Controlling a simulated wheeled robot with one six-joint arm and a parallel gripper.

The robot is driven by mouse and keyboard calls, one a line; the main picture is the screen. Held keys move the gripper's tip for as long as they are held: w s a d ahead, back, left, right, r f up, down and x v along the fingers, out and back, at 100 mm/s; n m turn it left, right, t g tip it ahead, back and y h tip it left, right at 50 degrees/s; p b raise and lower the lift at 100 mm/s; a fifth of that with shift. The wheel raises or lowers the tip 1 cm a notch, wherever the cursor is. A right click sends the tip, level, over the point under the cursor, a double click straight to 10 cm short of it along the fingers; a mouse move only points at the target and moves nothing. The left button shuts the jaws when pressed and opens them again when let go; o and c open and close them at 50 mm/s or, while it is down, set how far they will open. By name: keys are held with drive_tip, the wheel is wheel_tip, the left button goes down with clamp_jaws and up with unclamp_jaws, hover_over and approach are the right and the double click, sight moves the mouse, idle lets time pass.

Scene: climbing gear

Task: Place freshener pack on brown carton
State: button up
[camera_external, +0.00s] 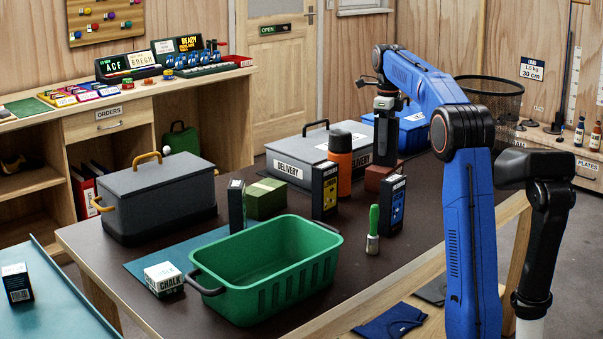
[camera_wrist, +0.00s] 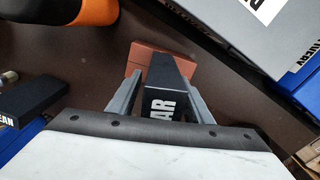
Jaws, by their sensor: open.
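A tall black pack (camera_external: 386,140), which I take to be the freshener pack, stands upright on the reddish-brown carton (camera_external: 374,180) near the table's far right side. In the wrist view the pack (camera_wrist: 165,74) shows part of a white word ending in "AR", and the brown carton (camera_wrist: 139,66) shows beyond its end. My gripper (camera_external: 386,108) is at the pack's upper part. In the wrist view my open gripper (camera_wrist: 162,98) has one finger on each side of the pack. Whether either finger touches it is unclear.
An orange flask (camera_external: 338,163) stands left of the carton, and a grey delivery box (camera_external: 300,158) lies behind. Black boxes (camera_external: 391,207) (camera_external: 325,190), a green-handled brush (camera_external: 373,230) and a green basket (camera_external: 280,295) stand nearer. A blue crate (camera_external: 412,128) is behind.

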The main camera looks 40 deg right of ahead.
wheel_tip(320, 180, up, 12)
drive_tip(key=shift+f, duration=0.25)
drive_tip(key=shift+r, duration=0.4)
idle(0.4)
